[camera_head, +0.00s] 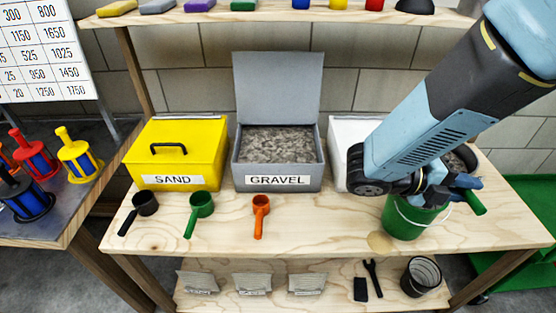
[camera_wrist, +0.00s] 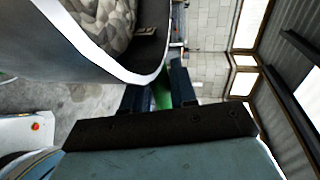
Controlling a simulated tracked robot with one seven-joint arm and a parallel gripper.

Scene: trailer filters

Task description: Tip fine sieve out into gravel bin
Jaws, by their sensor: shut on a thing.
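The gravel bin (camera_head: 276,179) is a grey box labelled GRAVEL, its lid raised at the back and grey gravel inside. My gripper (camera_head: 455,188) is at the right of the bench, above the green bucket (camera_head: 405,222) and well to the right of the gravel bin. It is shut on a green handle (camera_head: 475,203), which also shows between my fingers in the wrist view (camera_wrist: 161,96). The sieve (camera_wrist: 150,75) fills the upper left of the wrist view, with grey stones inside. In the head view it is mostly hidden behind my arm.
The yellow SAND bin (camera_head: 176,153) is shut, left of the gravel bin. A white bin (camera_head: 342,140) is partly behind my arm. Black (camera_head: 146,204), green (camera_head: 201,205) and orange (camera_head: 261,204) scoops lie along the front. A small sandy patch (camera_head: 380,243) is beside the bucket.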

